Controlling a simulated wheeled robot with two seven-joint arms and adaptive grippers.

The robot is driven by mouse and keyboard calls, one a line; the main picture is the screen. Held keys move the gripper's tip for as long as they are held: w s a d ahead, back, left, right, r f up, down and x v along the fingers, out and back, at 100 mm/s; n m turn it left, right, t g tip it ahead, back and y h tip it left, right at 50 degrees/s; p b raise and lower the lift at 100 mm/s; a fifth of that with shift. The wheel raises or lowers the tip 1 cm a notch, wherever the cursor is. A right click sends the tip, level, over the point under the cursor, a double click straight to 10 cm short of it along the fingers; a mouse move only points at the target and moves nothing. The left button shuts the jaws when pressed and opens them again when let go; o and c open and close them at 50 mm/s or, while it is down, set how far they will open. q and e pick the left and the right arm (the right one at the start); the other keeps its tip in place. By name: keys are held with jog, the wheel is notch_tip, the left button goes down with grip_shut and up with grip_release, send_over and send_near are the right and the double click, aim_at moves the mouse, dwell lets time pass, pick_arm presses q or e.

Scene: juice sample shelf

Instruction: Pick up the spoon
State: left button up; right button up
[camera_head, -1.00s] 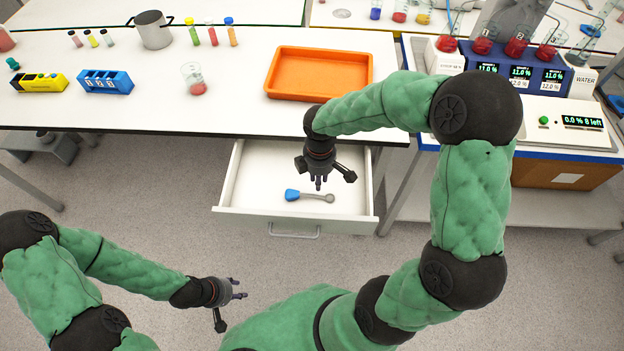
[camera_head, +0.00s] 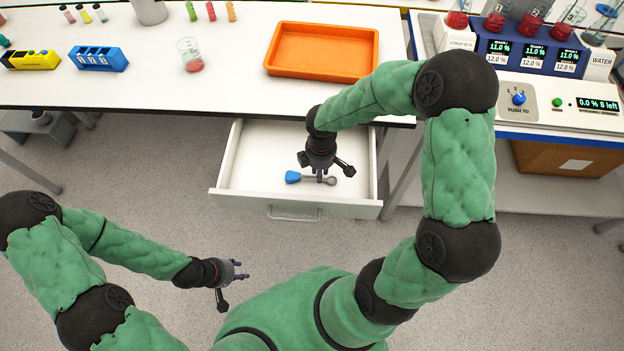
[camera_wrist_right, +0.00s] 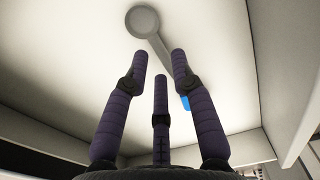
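The spoon (camera_head: 316,179) lies in the open white drawer (camera_head: 252,204). It has a blue handle end at the left and a grey shaft and round bowl at the right. My right gripper (camera_head: 319,174) points down over the spoon's shaft. In the right wrist view, the spoon (camera_wrist_right: 158,42) lies on the drawer floor beyond the fingers, and a finger hides part of the blue end. The right gripper (camera_wrist_right: 160,75) has its fingers spread apart with nothing between them. My left gripper (camera_head: 240,271) is over the floor, outside the drawer, with its fingers apart and empty.
The drawer walls stand close around my right gripper. An orange tray (camera_head: 268,66) and a beaker (camera_head: 191,62) with red liquid stand on the table above. A blue rack (camera_head: 98,58) and a yellow rack (camera_head: 32,59) are at the left. A juice machine (camera_head: 545,95) is at the right.

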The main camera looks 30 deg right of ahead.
notch_tip(320, 180, down, 2)
jog(key=shift+f, duration=0.1)
grip_shut()
jog(key=shift+r, duration=0.2)
